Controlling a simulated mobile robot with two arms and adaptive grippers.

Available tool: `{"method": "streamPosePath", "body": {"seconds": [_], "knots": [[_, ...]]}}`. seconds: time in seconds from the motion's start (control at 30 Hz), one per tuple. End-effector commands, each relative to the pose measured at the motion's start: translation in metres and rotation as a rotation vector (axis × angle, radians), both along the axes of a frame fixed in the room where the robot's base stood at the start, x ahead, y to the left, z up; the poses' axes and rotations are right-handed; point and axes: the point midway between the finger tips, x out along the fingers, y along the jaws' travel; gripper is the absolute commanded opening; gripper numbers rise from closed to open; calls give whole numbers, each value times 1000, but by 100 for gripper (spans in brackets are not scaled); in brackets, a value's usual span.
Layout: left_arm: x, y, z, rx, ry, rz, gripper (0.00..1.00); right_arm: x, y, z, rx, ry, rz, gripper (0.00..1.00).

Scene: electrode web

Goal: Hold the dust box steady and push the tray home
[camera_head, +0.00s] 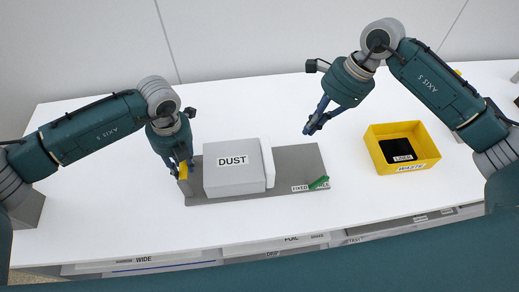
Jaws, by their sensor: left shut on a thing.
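The grey dust box (232,180), labelled DUST, sits on a flat grey base (300,165) in the middle of the table. A white upright panel (268,163) stands against the box's right side; I cannot tell whether it is the tray's front. My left gripper (185,172) is at the left end of the base, shut on a small yellow piece (183,171) there. Its fingers partly hide this piece. My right gripper (310,129) hangs above the table, behind and right of the box, touching nothing. Its finger gap is unclear.
A yellow bin (428,157) labelled WASTE, with a black LINER sheet (397,151) inside, stands right of the base. A green piece (319,183) lies by the FIXED label at the base's front right. Labelled drawers (290,243) run along the front edge. The table between base and bin is clear.

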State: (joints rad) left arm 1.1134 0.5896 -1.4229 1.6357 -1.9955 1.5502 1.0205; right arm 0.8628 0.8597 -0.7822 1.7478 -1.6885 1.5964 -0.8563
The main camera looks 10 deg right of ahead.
Motion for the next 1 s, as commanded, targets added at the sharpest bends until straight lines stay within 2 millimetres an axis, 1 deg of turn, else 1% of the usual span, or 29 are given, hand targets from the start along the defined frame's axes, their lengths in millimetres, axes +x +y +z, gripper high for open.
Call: {"method": "streamPosePath", "body": {"seconds": [0.1,0.13,0.23,0.43,0.47,0.5,0.63,0.77,1.0], "knots": [[1,3,1,5,-1,4,0,0,0,0,0,0,0,0],[4,-1,5,-6,-9,3,28,0,0,1,0,0,0,0],[3,-1,4,-5,-8,3,48,0,0,0,0,0,0,0],[2,0,2,-2,-4,2,48,0,0,0,0,0,0,0],[-1,4,-3,9,4,3,48,0,0,-1,0,0,0,0],[-1,4,-2,10,5,2,48,0,0,-1,0,0,0,0],[0,2,5,5,1,2,48,0,0,0,0,0,0,0],[1,0,27,3,-4,1,48,0,0,0,0,0,0,0],[2,-5,79,-1,-6,2,48,0,0,0,0,0,0,0]]}}
